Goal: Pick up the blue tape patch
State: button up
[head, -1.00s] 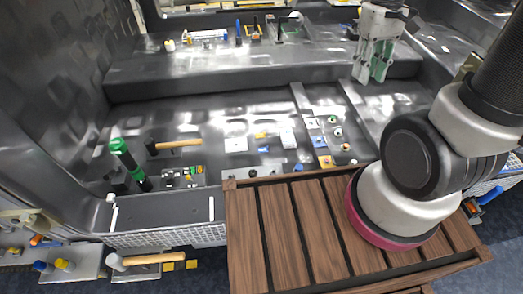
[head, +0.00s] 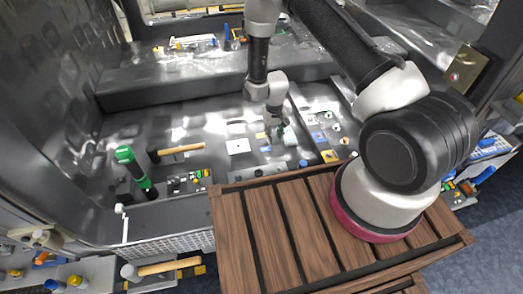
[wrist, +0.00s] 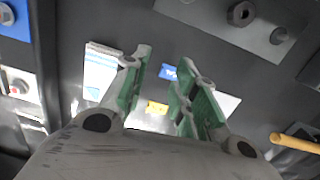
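The blue tape patch (wrist: 170,72) is a small flat blue piece with white marking on the dark floor of the car body. In the wrist view it lies between and beyond my fingertips, its right end close to or behind the right finger. In the head view it is a small blue spot (head: 266,149) just in front of my gripper (head: 275,122). My gripper (wrist: 164,62) is open and empty, its green-padded fingers apart, pointing down above the floor. Contact with the patch is not visible.
A yellow patch (wrist: 157,107) and a white square plate (head: 238,146) lie close by. A white block (wrist: 102,70) is left of the fingers in the wrist view. A hammer (head: 182,149) and green-handled tool (head: 133,165) lie left. A slatted wooden surface (head: 292,210) is in front.

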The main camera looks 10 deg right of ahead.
aim_at(270, 147)
jog(key=shift+m+t, duration=0.3)
jog(key=shift+t, duration=0.1)
jog(key=f, duration=0.2)
jog(key=w+f, duration=0.1)
jog(key=f, duration=0.2)
jog(key=w+a+f, duration=0.1)
jog(key=f, duration=0.2)
jog(key=shift+r, duration=0.1)
grip_shut()
